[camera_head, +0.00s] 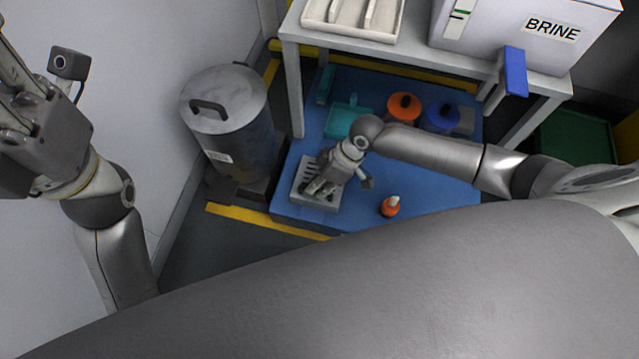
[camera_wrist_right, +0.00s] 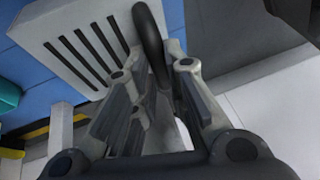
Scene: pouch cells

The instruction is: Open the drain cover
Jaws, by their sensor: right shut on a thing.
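The drain cover (camera_head: 305,195) is a light grey slotted plate low in the middle of the head view, on the blue floor area. In the right wrist view the cover (camera_wrist_right: 85,22) shows its dark slots, and a dark curved handle (camera_wrist_right: 147,38) runs between my fingers. My right gripper (camera_head: 320,186) is above the cover and shut on this handle. It also shows in the right wrist view (camera_wrist_right: 150,105). I cannot tell whether the cover is lifted. My left gripper (camera_head: 12,85) is raised at the far left, partly cut off, away from the cover.
A grey lidded bin (camera_head: 232,125) stands left of the blue floor area (camera_head: 350,205). A white bench (camera_head: 415,58) with a BRINE box (camera_head: 500,35) stands behind. Orange (camera_head: 403,106) and blue (camera_head: 442,117) containers, a teal tray (camera_head: 347,120) and an orange bottle (camera_head: 390,207) are nearby.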

